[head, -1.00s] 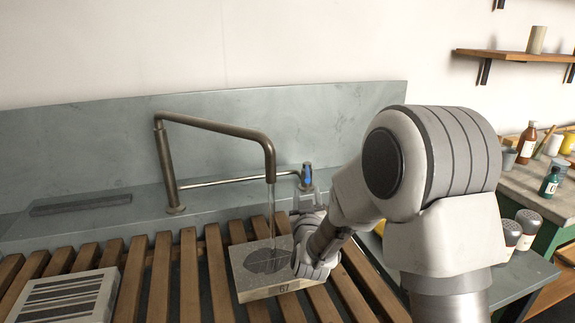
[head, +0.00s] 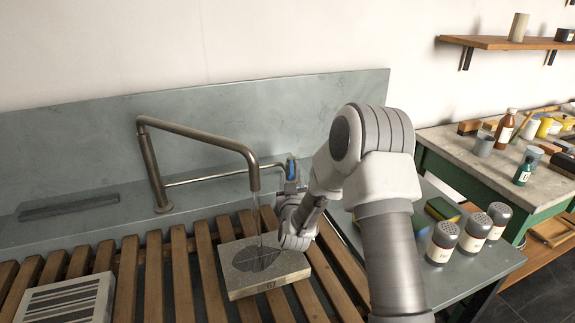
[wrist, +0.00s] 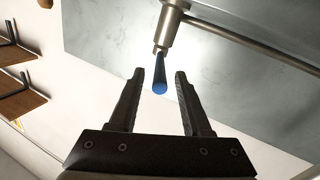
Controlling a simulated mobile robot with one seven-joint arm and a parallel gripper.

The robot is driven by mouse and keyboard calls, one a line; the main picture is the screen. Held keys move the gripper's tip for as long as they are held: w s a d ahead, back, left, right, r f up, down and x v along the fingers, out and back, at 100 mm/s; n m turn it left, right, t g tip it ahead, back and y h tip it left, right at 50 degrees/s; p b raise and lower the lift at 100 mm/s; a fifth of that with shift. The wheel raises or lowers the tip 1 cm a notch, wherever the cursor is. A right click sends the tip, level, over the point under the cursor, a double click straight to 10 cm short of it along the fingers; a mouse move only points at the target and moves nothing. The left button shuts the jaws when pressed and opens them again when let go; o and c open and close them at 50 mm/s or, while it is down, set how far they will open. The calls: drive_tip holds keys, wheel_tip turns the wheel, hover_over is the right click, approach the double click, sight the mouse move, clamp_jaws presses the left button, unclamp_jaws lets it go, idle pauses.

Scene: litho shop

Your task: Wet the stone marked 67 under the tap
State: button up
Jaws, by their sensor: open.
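The stone marked 67 (head: 288,262) is a grey slab lying on the wooden slats, its number on the front edge. A dark wet patch shows on its top. The tap (head: 205,133) has its spout above the stone, and a thin stream falls onto the patch. The blue tap lever (head: 291,168) stands at the end of the side pipe. My gripper (head: 291,187) is at the lever, right of the spout. In the wrist view my gripper (wrist: 159,75) is open, with the blue lever (wrist: 160,80) between or just beyond its fingertips; contact cannot be told.
Another stone with dark stripes (head: 65,302) lies on the slats at the left. Several shakers (head: 443,243) and a sponge (head: 442,209) stand at the right. A bench with bottles (head: 455,142) is behind them. The slats (head: 180,270) between the stones are clear.

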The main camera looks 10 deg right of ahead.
sight(291, 161)
drive_tip(key=shift+w+d, duration=0.25)
drive_tip(key=shift+w, duration=1.3)
drive_tip(key=shift+w+d, duration=0.2)
drive_tip(key=shift+w, duration=1.3)
clamp_jaws()
